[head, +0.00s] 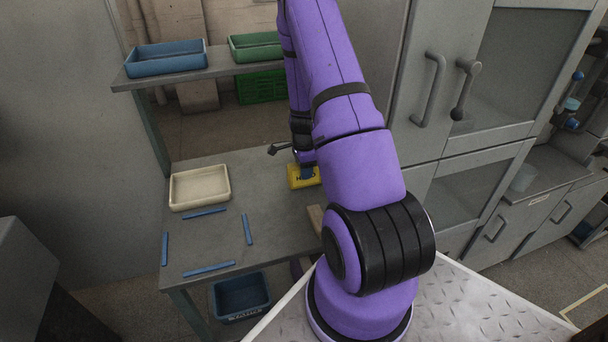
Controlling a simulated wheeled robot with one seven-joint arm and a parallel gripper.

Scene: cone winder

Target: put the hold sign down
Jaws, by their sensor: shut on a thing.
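The hold sign (296,184) is a small yellow piece with dark lettering, partly hidden by my arm. It is on or just above the grey table (262,180), to the right of the cream tray; I cannot tell whether it touches the tabletop. My gripper (306,172) is right at the sign and shut on it, pointing down. The fingertips are small here and mostly covered by the purple arm.
A cream tray (174,190) stands on the table's left. Several blue strips (248,229) lie in front of it, marking out a rectangle. A shelf behind holds a blue tray (165,66) and a green tray (235,47). Grey cabinets (440,120) stand on the right.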

